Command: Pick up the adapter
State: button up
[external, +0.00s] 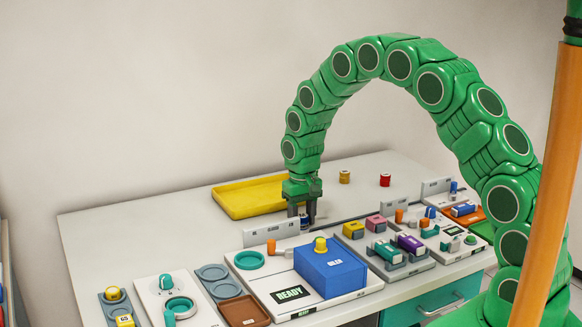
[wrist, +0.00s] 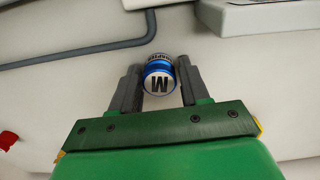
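The adapter (wrist: 160,78) is a small cylinder with a white top marked "M", a blue band and dark lettering on its side. In the wrist view it sits between the two dark fingers of my gripper (wrist: 160,88). The fingers are close on both sides of it, but I cannot tell whether they press on it. In the external view my gripper (external: 303,212) points down at the table, and the adapter (external: 304,222) shows only in small part between the fingers. I cannot tell whether it is lifted.
A yellow tray (external: 229,203) lies just behind and left of my gripper. A yellow-brown cylinder (external: 344,177) and a red one (external: 385,180) stand farther back. A blue box (external: 331,272) and crowded stations fill the front. A grey tube (wrist: 75,55) runs near the adapter.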

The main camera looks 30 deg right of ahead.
aim_at(302, 215)
jog(key=c, duration=0.7)
jog(key=shift+r, duration=0.1)
jog(key=shift+r, duration=0.5)
notch_tip(302, 215, up, 2)
jog(key=shift+r, duration=0.2)
jog(key=s+d+r, duration=0.2)
jog(key=s+r, duration=0.7)
jog(key=s, duration=0.4)
jog(key=shift+s+d+r, duration=0.15)
jog(key=shift+d+r, duration=0.1)
